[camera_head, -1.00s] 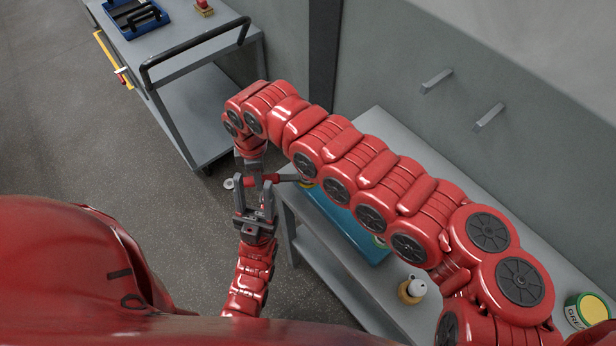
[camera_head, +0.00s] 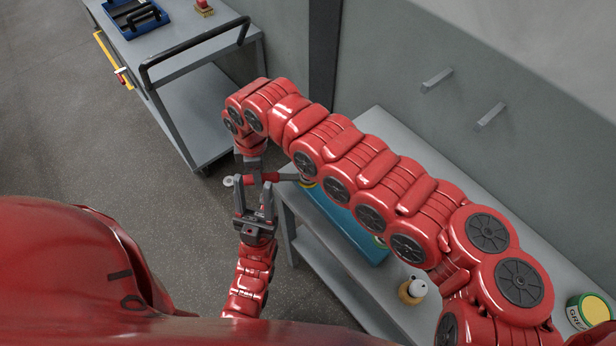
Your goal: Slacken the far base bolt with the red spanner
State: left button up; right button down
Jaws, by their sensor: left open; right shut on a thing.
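The red spanner (camera_head: 262,177) lies roughly level in the picture, its red handle showing below my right wrist. My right gripper (camera_head: 252,172) reaches down from the arm that crosses the bench and is shut on the spanner; its fingertips are partly hidden. My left gripper (camera_head: 254,188) points up from below. Its jaws are open, one on each side of the handle in the picture; I cannot tell whether they touch it. A small pale round piece (camera_head: 228,181) shows left of the jaws. I cannot make out the far base bolt.
A grey trolley (camera_head: 196,62) with a black rail stands at upper left. Floor between is clear.

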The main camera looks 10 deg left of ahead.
jog(key=shift+r, duration=0.35)
dwell(0.4)
jog(key=shift+b, duration=0.4)
jog(key=shift+r, duration=0.35)
dwell(0.3)
dwell(0.5)
